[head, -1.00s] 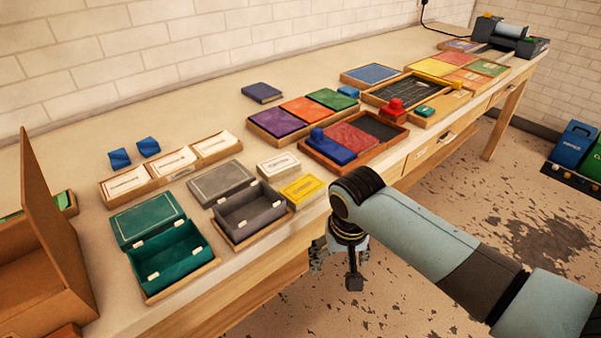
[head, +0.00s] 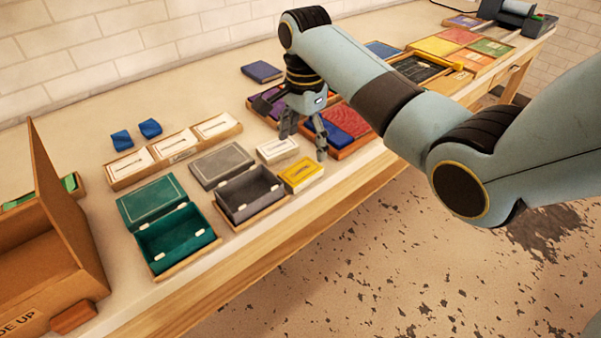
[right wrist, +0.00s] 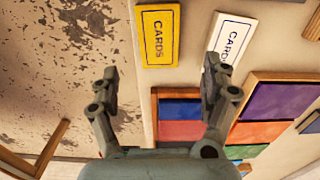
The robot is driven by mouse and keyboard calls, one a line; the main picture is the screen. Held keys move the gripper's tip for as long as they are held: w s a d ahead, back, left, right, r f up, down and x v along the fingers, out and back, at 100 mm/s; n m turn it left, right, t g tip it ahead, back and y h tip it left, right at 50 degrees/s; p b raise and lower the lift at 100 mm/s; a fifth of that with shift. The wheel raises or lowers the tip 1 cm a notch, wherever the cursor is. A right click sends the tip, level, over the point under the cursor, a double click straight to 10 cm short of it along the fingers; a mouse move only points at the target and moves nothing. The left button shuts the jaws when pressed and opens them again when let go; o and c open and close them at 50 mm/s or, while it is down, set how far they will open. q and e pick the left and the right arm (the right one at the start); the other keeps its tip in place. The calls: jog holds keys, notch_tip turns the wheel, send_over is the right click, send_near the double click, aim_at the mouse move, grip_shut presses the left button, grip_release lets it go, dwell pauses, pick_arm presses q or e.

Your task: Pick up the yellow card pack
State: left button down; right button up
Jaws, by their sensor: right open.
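The yellow card pack (head: 301,174) lies flat near the front edge of the table, and it also shows in the right wrist view (right wrist: 159,36), marked CARDS. A white card pack (head: 278,150) lies beside it, partly behind a finger in the right wrist view (right wrist: 232,38). My right gripper (head: 303,148) is open and empty. It hangs above the table just behind and to the right of the yellow pack. In the right wrist view the yellow pack lies beyond the fingertips (right wrist: 162,76), between their lines. My left gripper is out of view.
Left of the packs stand an open grey box (head: 251,196) and an open green box (head: 176,246). A tray with red and blue pieces (head: 352,126) lies just right of my gripper. A brown box with a raised lid (head: 70,215) stands at far left.

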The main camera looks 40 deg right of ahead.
aim_at(301, 171)
notch_tip(301, 171, down, 2)
jog(key=f, duration=0.2)
jog(key=a+f, duration=0.1)
jog(key=f, duration=0.1)
jog(key=shift+s+a+f, duration=0.1)
jog(key=shift+s+f, duration=0.05)
jog(key=shift+f, duration=0.55)
jog(key=c, duration=1.3)
